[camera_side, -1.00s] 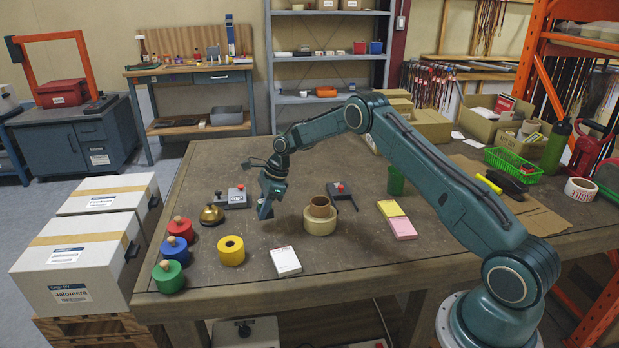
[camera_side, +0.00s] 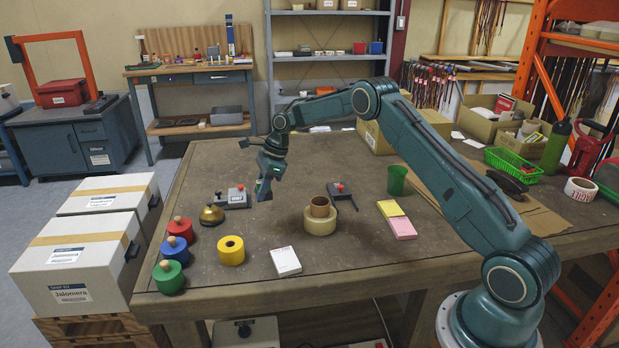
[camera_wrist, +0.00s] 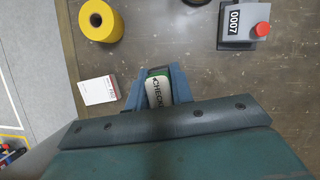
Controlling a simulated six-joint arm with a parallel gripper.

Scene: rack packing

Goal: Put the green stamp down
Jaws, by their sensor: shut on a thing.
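My gripper (camera_side: 264,188) is shut on a stamp, held over the back left part of the table. In the wrist view the stamp (camera_wrist: 158,88) sits between the two blue-grey jaws (camera_wrist: 160,98). It has a green body and a white label with dark letters that begin CHECK. In the side view only a small pale green bit of it shows at the jaws. Its underside is hidden, and it appears clear of the tabletop (camera_side: 262,225).
A grey numbering machine (camera_side: 236,198) and a brass bell (camera_side: 212,214) lie left of my gripper. Tape rolls (camera_side: 320,226), a yellow roll (camera_side: 231,251), a white notepad (camera_side: 285,262) and a green cup (camera_side: 397,180) stand around. Bare tabletop lies below my gripper.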

